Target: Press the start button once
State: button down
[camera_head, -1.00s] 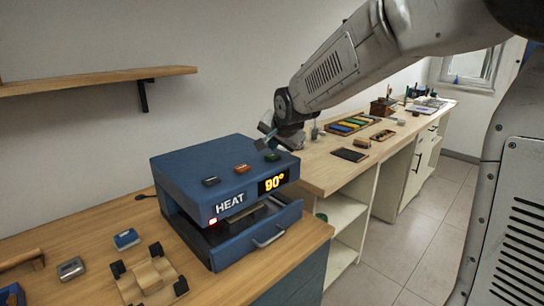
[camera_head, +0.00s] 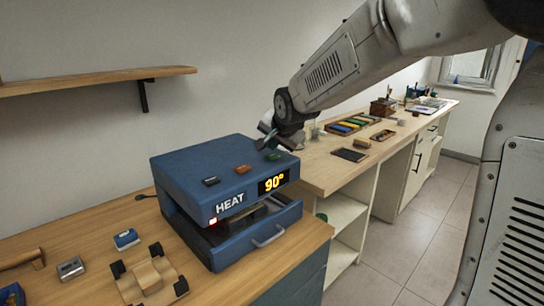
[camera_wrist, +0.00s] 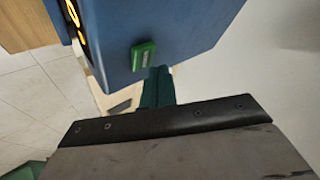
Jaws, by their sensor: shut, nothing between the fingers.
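The blue heat machine (camera_head: 180,165) stands on the wooden counter with "HEAT" and a lit 90° display (camera_head: 273,182) on its front. Its top carries a dark button (camera_head: 210,181), an orange button (camera_head: 242,168) and a green button (camera_head: 273,157). The green button also shows in the wrist view (camera_wrist: 143,55); its small label is too blurred to read. My gripper (camera_head: 264,145) is shut and empty, close to the green button. In the wrist view its teal fingers (camera_wrist: 158,85) point toward the machine beside that button. I cannot tell whether they touch.
The machine's lower drawer (camera_head: 262,232) has a metal handle. A wall shelf (camera_head: 95,82) is at upper left. More counter with trays (camera_head: 352,126) extends behind.

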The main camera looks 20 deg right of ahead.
aim_at(273, 157)
jog(key=shift+f, duration=0.1)
dwell(0.4)
jog(key=shift+f, duration=0.35)
jog(key=shift+f, duration=0.4)
dwell(0.8)
jog(key=shift+r, duration=0.85)
jog(key=shift+r, duration=2.5)
